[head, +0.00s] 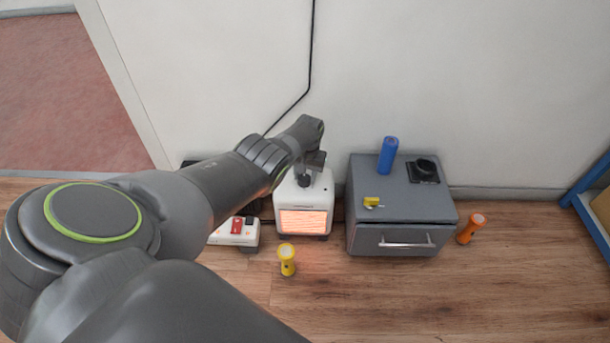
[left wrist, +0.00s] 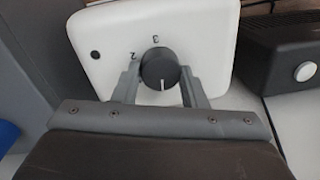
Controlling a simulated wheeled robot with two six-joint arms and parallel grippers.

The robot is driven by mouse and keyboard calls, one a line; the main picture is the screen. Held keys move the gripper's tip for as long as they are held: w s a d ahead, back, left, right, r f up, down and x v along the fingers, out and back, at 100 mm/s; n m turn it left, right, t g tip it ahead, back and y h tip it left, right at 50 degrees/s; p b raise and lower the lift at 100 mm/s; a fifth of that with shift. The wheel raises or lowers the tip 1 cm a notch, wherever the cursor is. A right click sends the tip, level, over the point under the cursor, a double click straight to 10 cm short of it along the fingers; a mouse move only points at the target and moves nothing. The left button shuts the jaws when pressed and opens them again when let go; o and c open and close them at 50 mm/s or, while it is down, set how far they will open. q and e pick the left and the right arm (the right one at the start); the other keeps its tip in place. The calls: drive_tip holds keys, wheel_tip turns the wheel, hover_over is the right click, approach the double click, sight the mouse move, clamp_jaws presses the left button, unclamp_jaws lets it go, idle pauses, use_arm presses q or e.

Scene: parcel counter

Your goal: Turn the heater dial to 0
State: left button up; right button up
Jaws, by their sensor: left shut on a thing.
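The white heater (head: 320,200) stands on the floor by the wall, its front grille glowing orange. Its dark round dial (head: 303,181) is on the top face, partly hidden by my gripper. In the left wrist view the dial (left wrist: 158,68) sits between the fingers of my left gripper (left wrist: 160,82), which is shut on it. The white mark on the dial points down in that picture, towards my gripper's palm. The numbers 2 and 3 show on the heater top (left wrist: 205,45); other numbers are hidden. My left gripper (head: 309,168) reaches in from the left. My right gripper is not in view.
A grey drawer cabinet (head: 365,225) stands close right of the heater, with a blue cylinder (head: 388,155) on top. A white box with a red switch (head: 236,227) is at its left.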

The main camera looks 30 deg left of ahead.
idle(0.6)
use_arm(q)
drive_tip(key=o, duration=1)
drive_tip(key=shift+c, duration=0.2)
drive_tip(key=shift+r, duration=0.1)
